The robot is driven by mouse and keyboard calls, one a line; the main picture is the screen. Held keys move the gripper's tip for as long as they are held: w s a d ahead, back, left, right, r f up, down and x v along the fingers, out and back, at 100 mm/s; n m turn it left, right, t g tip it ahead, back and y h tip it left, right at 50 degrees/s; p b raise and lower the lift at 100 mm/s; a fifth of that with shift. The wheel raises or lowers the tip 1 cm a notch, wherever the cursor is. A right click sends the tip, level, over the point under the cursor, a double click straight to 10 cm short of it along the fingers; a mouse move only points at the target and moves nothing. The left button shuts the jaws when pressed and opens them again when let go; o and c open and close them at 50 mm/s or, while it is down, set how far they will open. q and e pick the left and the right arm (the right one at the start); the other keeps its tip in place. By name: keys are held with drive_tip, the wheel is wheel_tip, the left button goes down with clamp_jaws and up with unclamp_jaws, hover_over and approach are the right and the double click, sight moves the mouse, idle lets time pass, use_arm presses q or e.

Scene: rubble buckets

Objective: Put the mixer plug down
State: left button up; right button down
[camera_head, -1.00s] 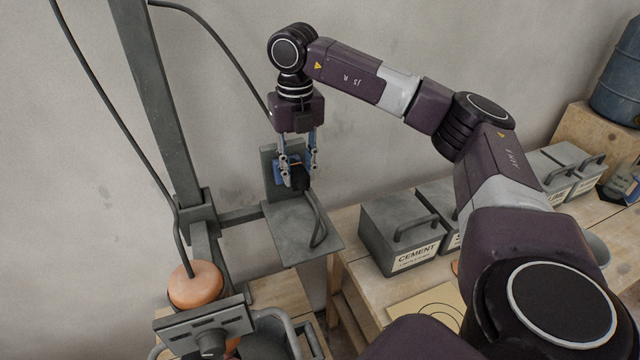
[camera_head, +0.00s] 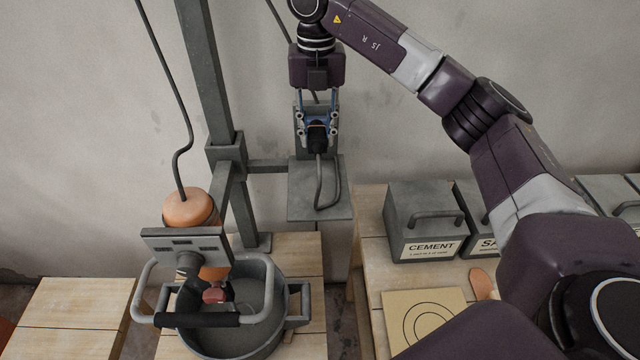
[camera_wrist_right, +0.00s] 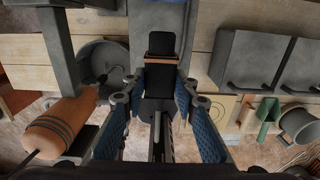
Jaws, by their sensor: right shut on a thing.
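My right gripper (camera_head: 317,122) is shut on the black mixer plug (camera_head: 317,140), in front of a grey upright plate above a small grey shelf (camera_head: 300,203). The plug also shows between the blue-padded fingers in the right wrist view (camera_wrist_right: 160,75), with a copper-coloured band across it. A grey cable (camera_head: 320,185) loops below the plug over the shelf. Whether the plug touches the upright plate or shelf, I cannot tell. The orange mixer (camera_head: 190,208) hangs at the left on its grey stand (camera_head: 225,155). My left gripper is not in view.
A grey bucket (camera_head: 290,305) stands under the mixer on a wooden platform. A bent handle with a black grip (camera_head: 210,320) crosses in front. A lidded CEMENT box (camera_head: 425,235) and other boxes stand on the wooden bench at right. A card with circles (camera_head: 425,315) lies in front.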

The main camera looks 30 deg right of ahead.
drive_tip(key=p, duration=0.2)
hover_over(319, 193)
wheel_tip(319, 193, down, 9)
drive_tip(key=shift+f, duration=0.6)
wheel_tip(319, 193, down, 4)
drive_tip(key=shift+r+p, duration=0.1)
drive_tip(key=shift+p, duration=0.25)
drive_tip(key=c, duration=2)
unclamp_jaws()
drive_tip(key=shift+f, duration=0.2)
drive_tip(key=o, duration=0.5)
drive_tip(key=shift+c, duration=0.2)
drive_tip(key=shift+r, duration=0.1)
